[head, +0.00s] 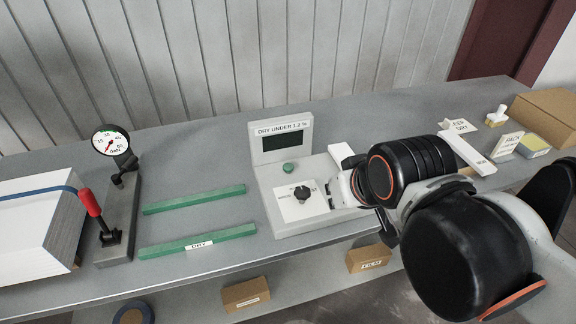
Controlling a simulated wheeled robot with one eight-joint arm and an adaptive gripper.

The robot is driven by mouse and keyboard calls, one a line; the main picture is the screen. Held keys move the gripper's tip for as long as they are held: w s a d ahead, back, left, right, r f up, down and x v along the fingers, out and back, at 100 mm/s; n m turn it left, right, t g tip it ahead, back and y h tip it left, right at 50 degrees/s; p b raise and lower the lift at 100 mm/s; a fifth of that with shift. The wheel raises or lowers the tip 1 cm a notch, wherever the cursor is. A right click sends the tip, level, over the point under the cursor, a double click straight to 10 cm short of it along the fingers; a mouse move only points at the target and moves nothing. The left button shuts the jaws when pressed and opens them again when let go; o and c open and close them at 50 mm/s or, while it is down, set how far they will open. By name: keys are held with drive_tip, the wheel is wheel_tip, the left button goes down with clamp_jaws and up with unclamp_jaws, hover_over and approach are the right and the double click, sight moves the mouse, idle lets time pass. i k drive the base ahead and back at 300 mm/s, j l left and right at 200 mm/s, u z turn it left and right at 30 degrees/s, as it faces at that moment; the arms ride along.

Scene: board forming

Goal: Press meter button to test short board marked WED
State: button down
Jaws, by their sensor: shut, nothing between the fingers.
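The meter (263,178) is a pale grey unit on the bench. Its upright panel reads "DRY UNDER 1.2 %" above a dark, blank screen (283,141). A round green button (288,167) sits below the screen. A black knob (302,193) is on the white dial plate in front. My gripper (333,191) is shut and empty, just right of the knob and partly hidden by my wrist; whether it touches the meter is unclear. A pale short board (467,154) lies right of my arm, its small label unreadable. A white block end (341,153) shows behind my wrist.
Two green strips (194,199) lie left of the meter, the nearer labelled "DRY". A gauge (110,141) and red-handled lever (89,202) stand further left beside a white stack (35,235). Labelled blocks, a stamp (496,116) and a carton (546,115) are at right.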

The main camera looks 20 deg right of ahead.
sight(288, 167)
drive_tip(key=z, duration=1.35)
drive_tip(key=k+j+z, duration=0.25)
drive_tip(key=k+j, duration=0.3)
drive_tip(key=z, duration=0.1)
drive_tip(key=j+u, duration=0.1)
